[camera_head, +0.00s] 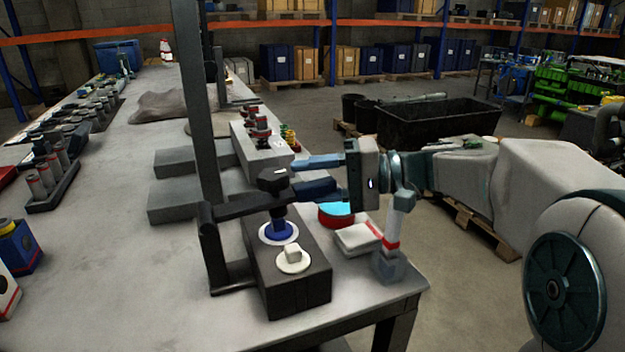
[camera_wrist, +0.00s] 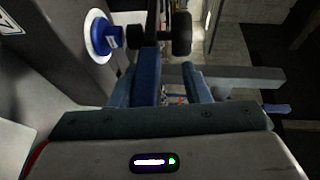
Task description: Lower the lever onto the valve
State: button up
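The black lever (camera_head: 240,208) runs from a pivot post at the left, nearly level and rising slightly toward my gripper. A black knob (camera_head: 272,180) sits on top of it, and a short dark plunger under it points at the blue valve (camera_head: 279,231). The valve stands in a white ring on a dark block (camera_head: 290,277). The wrist view shows the plunger very close to the valve (camera_wrist: 107,37); contact cannot be told. My gripper (camera_head: 300,177) is open at the lever's free end.
A white round piece (camera_head: 293,260) lies on the block's front. A red tin with a cyan top (camera_head: 336,214) and a pale box (camera_head: 357,239) lie under my gripper. A tall dark post (camera_head: 198,110) rises behind the lever.

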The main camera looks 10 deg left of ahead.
jog(key=w+d+r+p, duration=0.1)
jog(key=d, duration=1.2)
jog(key=shift+d+r, duration=0.35)
jog(key=shift+r+p, duration=0.1)
jog(key=shift+p, duration=0.2)
